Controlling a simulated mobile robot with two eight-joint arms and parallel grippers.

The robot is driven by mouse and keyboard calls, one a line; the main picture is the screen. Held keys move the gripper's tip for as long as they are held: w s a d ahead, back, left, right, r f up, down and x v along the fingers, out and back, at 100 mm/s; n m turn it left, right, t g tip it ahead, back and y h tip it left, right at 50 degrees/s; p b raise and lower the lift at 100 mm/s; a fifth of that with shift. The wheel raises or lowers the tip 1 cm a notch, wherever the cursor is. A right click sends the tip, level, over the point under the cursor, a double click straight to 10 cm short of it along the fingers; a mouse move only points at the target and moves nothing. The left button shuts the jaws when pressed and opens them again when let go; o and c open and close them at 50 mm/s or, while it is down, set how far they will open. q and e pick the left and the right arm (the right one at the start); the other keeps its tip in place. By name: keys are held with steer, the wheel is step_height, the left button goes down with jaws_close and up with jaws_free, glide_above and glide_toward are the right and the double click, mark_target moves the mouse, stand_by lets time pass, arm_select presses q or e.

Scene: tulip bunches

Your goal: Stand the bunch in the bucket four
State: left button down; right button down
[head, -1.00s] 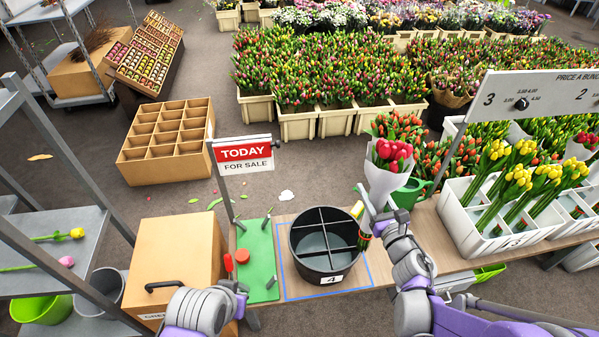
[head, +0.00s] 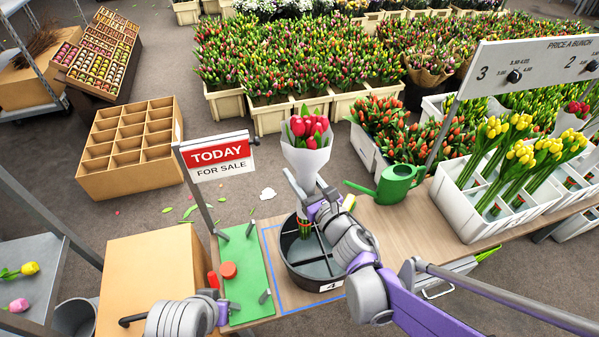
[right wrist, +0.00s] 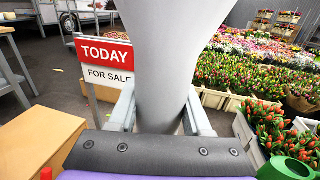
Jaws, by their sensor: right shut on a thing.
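A bunch of red tulips (head: 308,130) in a white paper wrap (head: 305,163) is upright, its green stems (head: 304,229) pointing down at the far part of the bucket. My right gripper (head: 316,203) is shut on the bunch; the wrap (right wrist: 160,60) fills the middle of the right wrist view between the fingers. The black bucket (head: 290,268), labelled 4, has a cross divider and stands inside a blue outline. My arm hides its right side. I cannot tell how far the stem ends are below the rim. My left gripper (head: 222,306) is by the green mat; its jaws are unclear.
A green mat (head: 245,262) with a red round piece lies left of the bucket. The "TODAY" sign (head: 217,157) stands close behind it. A green watering can (head: 394,184) and white crates of yellow tulips (head: 470,228) stand right. A cardboard box (head: 150,275) is at left.

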step_height(320, 180, down, 21)
steer(key=b, duration=1.4)
steer(key=shift+r, duration=0.15)
steer(key=shift+f, duration=0.55)
steer(key=shift+c, duration=1.3)
jaws_free()
steer(key=shift+o, duration=0.3)
steer(key=shift+f, duration=0.1)
steer(key=shift+o, duration=1)
